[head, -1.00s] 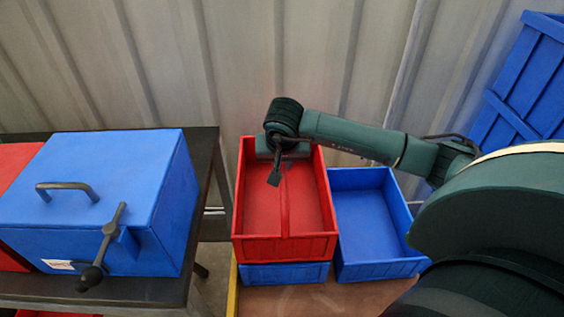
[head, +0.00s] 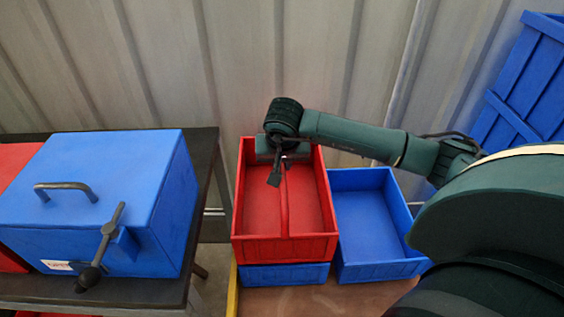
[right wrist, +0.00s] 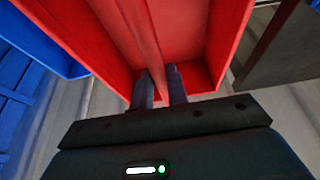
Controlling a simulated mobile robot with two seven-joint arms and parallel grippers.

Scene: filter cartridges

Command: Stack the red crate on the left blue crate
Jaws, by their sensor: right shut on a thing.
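The red crate (head: 257,208) sits upright over the left blue crate (head: 284,276), of which only the front wall shows beneath it. Whether the two touch all round cannot be told. My right gripper (head: 277,172) reaches into the back of the red crate. In the right wrist view my right gripper (right wrist: 163,85) is shut on the red crate's middle bar (right wrist: 145,45). The right blue crate (head: 375,220) stands empty close beside the stack. My left gripper is not in view.
A dark table (head: 208,160) at left holds a blue box (head: 90,190) with a handle and lever, near the red crate. A corrugated wall (head: 250,60) is close behind. Blue slatted crating (head: 520,90) stands at the back right. A brown surface (head: 320,300) lies below the crates.

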